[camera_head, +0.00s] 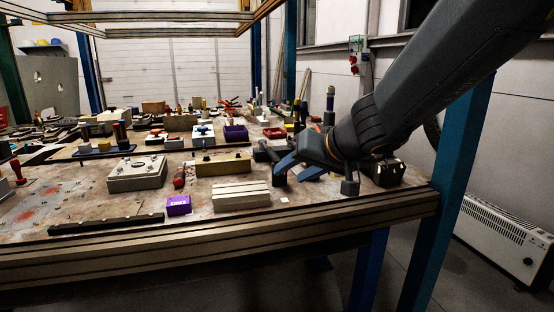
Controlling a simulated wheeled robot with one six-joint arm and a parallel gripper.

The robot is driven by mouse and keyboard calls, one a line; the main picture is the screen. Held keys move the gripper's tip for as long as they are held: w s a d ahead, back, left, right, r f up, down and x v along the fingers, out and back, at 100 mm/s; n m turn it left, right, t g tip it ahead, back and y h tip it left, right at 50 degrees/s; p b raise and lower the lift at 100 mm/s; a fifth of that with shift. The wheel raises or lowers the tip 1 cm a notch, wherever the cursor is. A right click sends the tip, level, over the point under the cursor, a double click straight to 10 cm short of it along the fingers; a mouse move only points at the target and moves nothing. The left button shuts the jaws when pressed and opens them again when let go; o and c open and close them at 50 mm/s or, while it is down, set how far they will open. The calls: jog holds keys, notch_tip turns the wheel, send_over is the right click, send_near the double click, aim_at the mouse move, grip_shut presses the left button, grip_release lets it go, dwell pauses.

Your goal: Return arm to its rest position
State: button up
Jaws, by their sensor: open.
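My gripper (298,171) is at the end of my dark grey arm, which reaches in from the upper right over the right end of the workbench (110,250). Its blue fingers are spread apart and point left. Nothing shows between them. A dark object partly overlaps the fingers in the picture, and I cannot tell whether they touch. The gripper is a little above the bench top, behind and right of a pale ridged block (242,196).
A purple box (178,205), a wooden block (223,165), a grey plate block (137,174) and many tools crowd the bench. A black bar (108,224) lies near the front edge. A blue post (446,195) stands at the right. A white radiator (508,243) is beyond it.

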jog(key=s+d+f+g+h+p, duration=0.2)
jog(key=s+d, duration=0.3)
jog(key=s, duration=0.3)
jog(key=s+d+f+g+h+p, duration=0.2)
jog(key=s+d+f, duration=0.3)
jog(key=s, duration=0.3)
jog(key=s+d+f+m+g+h+p, duration=0.1)
jog(key=s+d+f+g+h+p, duration=0.1)
jog(key=s, duration=0.6)
jog(key=d+f+g+p, duration=0.1)
jog(key=d+g+p, duration=0.1)
jog(key=d, duration=0.1)
jog(key=shift+d+f+g+p, duration=0.2)
jog(key=shift+f+g+p, duration=0.1)
jog(key=shift+f+p, duration=0.05)
